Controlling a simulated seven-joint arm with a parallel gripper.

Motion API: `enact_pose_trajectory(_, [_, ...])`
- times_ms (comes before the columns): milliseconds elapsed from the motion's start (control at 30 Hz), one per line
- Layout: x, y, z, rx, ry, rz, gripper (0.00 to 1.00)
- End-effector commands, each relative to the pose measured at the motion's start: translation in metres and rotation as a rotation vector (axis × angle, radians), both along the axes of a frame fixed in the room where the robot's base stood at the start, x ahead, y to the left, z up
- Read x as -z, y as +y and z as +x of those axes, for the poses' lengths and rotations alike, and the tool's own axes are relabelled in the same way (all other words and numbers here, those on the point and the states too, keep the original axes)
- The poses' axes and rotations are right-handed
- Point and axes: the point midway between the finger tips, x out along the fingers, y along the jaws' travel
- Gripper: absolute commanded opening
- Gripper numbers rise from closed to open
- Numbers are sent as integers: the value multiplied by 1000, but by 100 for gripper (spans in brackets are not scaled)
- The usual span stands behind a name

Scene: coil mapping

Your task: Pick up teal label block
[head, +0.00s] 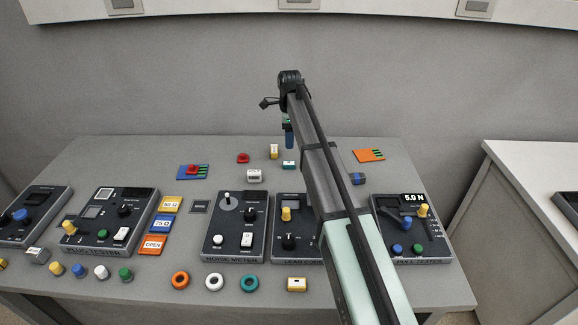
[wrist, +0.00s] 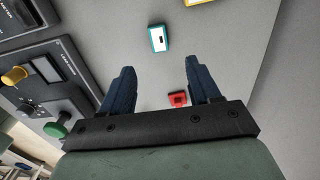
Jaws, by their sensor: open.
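The teal label block (head: 289,165) is a small teal piece with a white face. It lies on the grey table near the back middle in the head view, just below my gripper (head: 289,138). In the wrist view the teal label block (wrist: 158,39) lies ahead of the blue fingertips, roughly centred between their lines. My gripper (wrist: 157,70) is open, with nothing between its fingers. The fingers appear to be above the table and apart from the block.
A small red piece (wrist: 177,99) shows between the fingers, lower in the wrist view. A yellow-framed block (head: 274,151) stands close to the teal one, and a white block (head: 254,176) is left of it. Instrument panels with knobs (head: 236,226) fill the table's front.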

Motion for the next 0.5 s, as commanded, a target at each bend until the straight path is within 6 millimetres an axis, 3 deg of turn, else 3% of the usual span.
enact_pose_trajectory(233, [43,0,-1,-1,1,0,62])
enact_pose_trajectory(500, [58,2,-1,-2,0,0,62])
